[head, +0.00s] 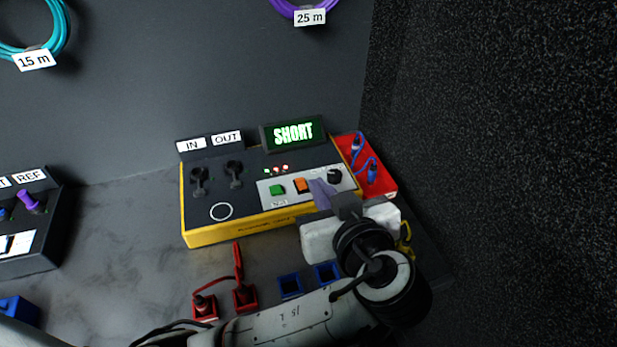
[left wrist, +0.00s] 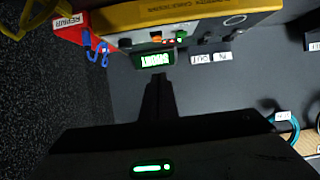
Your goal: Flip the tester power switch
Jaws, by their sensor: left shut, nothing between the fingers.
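The tester (head: 222,178) is a yellow case with a dark top at the back of the bench. Its green-lit display (head: 293,134) reads SHORT. A pale panel on its right holds a green button (head: 277,190), an orange switch (head: 301,185) and a black knob (head: 335,176). My left gripper (head: 322,190) is shut and empty over the panel's front right, close to the orange switch; contact cannot be told. It hides part of the panel. In the left wrist view the shut fingers (left wrist: 157,84) point toward the display (left wrist: 155,59) and the orange switch (left wrist: 156,38). My right gripper is not in view.
A red bin (head: 387,190) with blue cables stands right of the tester, near a dark wall. Red holders (head: 245,298) with a red cable and blue holders (head: 290,286) stand in front. A black box (head: 40,245) is at left. The bench between is clear.

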